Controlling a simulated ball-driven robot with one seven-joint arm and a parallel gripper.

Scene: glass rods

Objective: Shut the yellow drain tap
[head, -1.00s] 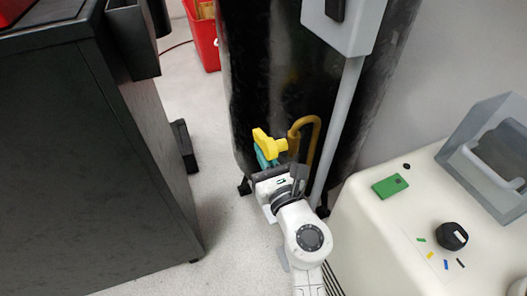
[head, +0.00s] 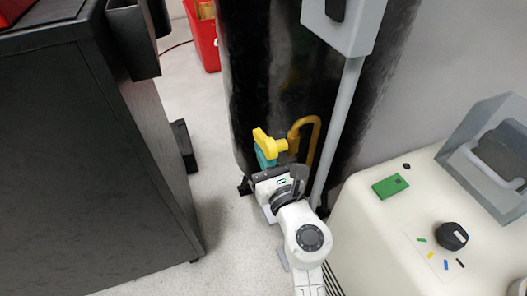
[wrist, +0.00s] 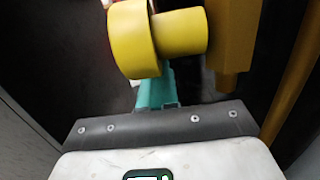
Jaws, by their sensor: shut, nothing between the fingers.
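The yellow drain tap (head: 270,144) is on the front of the dark tank, beside a curved ochre pipe. In the wrist view its thick rounded handle (wrist: 133,40) and short stem are at the top centre, the stem reaching right toward the ochre pipe. My gripper (head: 264,157) is right at the tap, just below it in the head view. Its teal fingers are shut with nothing between them, and in the wrist view the fingers (wrist: 156,88) run up behind the handle, which hides their tips. I cannot tell whether they touch it.
The dark tank (head: 262,70) stands behind the tap, with a grey post (head: 336,130) to its right. A black cabinet (head: 90,160) fills the left. A cream-coloured unit (head: 400,240) with a black knob is at the right. Bare floor (head: 225,225) lies between.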

